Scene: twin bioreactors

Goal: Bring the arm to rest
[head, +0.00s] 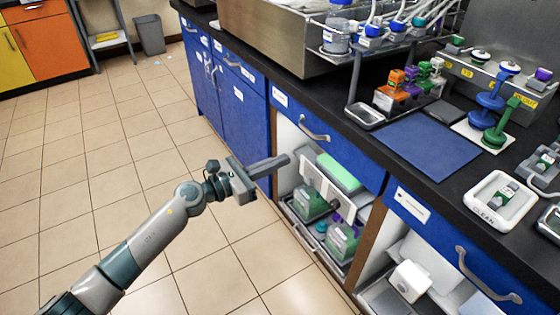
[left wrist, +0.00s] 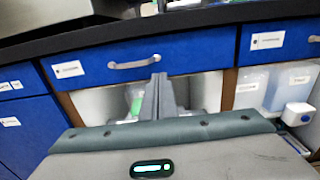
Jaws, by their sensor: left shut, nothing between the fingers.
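My left gripper (head: 282,161) is shut and empty. In the head view its arm comes in from the lower left and reaches toward the blue cabinets (head: 245,124). The fingers point at the open shelf below a drawer front (head: 340,150) and overlap the cabinet in the picture; I cannot tell the exact gap. In the left wrist view the closed fingers (left wrist: 158,90) stand in front of the same drawer (left wrist: 100,65) and shelf. My right gripper is not in view.
The open shelf holds green-and-white boxes (head: 342,242). The black counter above carries a blue mat (head: 425,144), a tray marked CLEAN (head: 503,199), and a tube rack. A second open shelf at lower right holds a white container (head: 411,280). The tiled floor (head: 110,160) at left is clear.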

